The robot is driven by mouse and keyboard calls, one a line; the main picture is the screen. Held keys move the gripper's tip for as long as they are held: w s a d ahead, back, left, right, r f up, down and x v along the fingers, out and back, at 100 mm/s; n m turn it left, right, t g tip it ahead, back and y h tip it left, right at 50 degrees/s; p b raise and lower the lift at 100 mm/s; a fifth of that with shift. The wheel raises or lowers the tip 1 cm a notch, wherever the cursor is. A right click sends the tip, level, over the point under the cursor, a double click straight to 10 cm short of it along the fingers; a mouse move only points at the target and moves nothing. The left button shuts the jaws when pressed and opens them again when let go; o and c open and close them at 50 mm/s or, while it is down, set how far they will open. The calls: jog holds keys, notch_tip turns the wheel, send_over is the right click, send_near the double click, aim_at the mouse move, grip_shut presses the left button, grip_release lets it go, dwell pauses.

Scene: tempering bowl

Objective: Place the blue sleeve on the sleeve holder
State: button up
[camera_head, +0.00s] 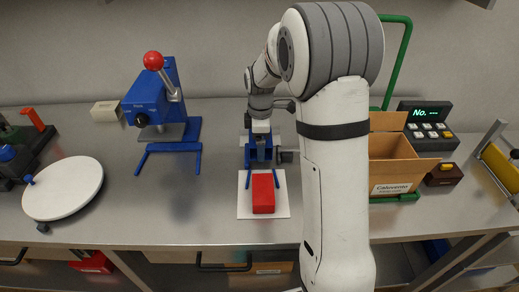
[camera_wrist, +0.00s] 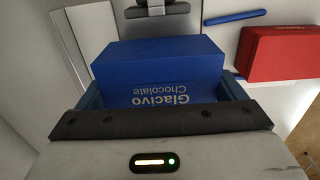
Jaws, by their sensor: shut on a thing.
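The blue sleeve (camera_wrist: 160,65) is a box-like piece with pale "Glacivo Chocolate" lettering, upside down in the wrist view. My gripper (camera_wrist: 162,92) is shut on it, with a blue finger at each side. In the head view my gripper (camera_head: 259,152) is over the back of a white mat, just behind a red box (camera_head: 263,194); sleeve and fingers are hard to tell apart there. The red box also shows at the right of the wrist view (camera_wrist: 278,54). Blue bars (camera_head: 277,178) flank it. I cannot tell for sure which part is the sleeve holder.
A blue press with a red knob (camera_head: 153,61) stands to the left. A white turntable (camera_head: 63,188) is further left. A cardboard box (camera_head: 392,172) and a "No." display unit (camera_head: 427,120) stand to the right. The counter (camera_head: 215,210) between press and mat is clear.

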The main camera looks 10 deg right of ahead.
notch_tip(320, 180, down, 4)
jog(key=shift+r, duration=0.1)
jog(key=shift+s, duration=0.1)
